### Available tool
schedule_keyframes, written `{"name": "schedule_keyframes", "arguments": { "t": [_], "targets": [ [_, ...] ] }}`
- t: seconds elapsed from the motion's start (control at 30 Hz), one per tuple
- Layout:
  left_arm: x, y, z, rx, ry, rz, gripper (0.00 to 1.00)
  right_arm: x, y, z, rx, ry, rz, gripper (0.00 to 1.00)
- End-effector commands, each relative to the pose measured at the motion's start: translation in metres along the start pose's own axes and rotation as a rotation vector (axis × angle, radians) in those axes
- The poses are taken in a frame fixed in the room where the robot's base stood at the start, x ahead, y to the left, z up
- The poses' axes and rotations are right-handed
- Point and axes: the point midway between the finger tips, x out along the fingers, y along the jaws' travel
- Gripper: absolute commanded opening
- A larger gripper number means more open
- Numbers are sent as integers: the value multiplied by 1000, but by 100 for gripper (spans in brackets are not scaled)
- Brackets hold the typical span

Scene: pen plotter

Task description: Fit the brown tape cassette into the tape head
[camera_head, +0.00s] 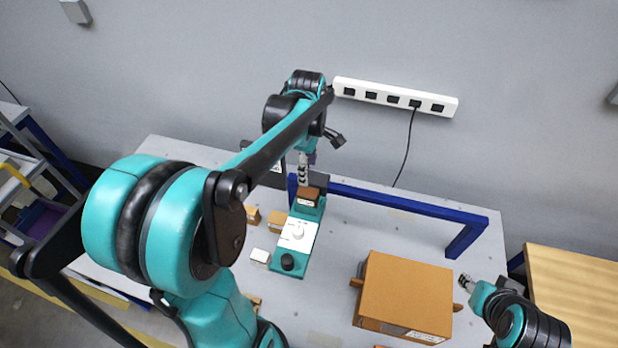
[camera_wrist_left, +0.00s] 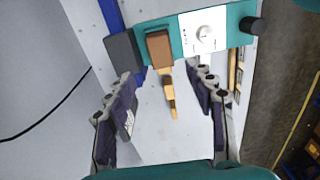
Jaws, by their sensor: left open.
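The brown tape cassette (camera_head: 307,196) sits at the far end of the teal machine (camera_head: 288,262), next to a dark grey block (camera_head: 318,180); it also shows in the left wrist view (camera_wrist_left: 159,50). I cannot tell which part is the tape head or how deeply the cassette sits. My left gripper (camera_head: 304,170) is near the cassette, and part of it is hidden by its arm. In the left wrist view its fingers (camera_wrist_left: 160,88) are spread wide with nothing held, and the cassette lies beyond their tips. My right gripper (camera_head: 468,283) is beside the cardboard box, its jaws too small to read.
A blue rail (camera_head: 405,200) crosses behind the machine. Small tan boxes (camera_head: 277,222) and a white box (camera_head: 260,256) lie left of it. A large cardboard box (camera_head: 405,295) stands at the right. The grey table between machine and large box is clear.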

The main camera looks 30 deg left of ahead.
Motion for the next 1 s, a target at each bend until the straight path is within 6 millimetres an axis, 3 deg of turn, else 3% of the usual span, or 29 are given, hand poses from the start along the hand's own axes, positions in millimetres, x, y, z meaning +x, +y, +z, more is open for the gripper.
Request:
{"name": "schedule_keyframes", "arguments": {
  "t": [0.17, 0.4, 0.6, 0.8, 1.0],
  "targets": [
    [-14, -20, 14, 222, 6, 76, 54, 0, 0, 0, 0, 0, 0, 40],
    [-27, -79, 51, 957, 121, 325, 54, 0, 0, 0, 0, 0, 0, 40],
    [-20, -116, 70, 1477, 305, 486, 54, 0, 0, 0, 0, 0, 0, 40],
    [-14, -130, 78, 1711, 424, 549, 54, 0, 0, 0, 0, 0, 0, 40],
    [-14, -131, 78, 1739, 440, 555, 54, 0, 0, 0, 0, 0, 0, 40]
  ]
}}
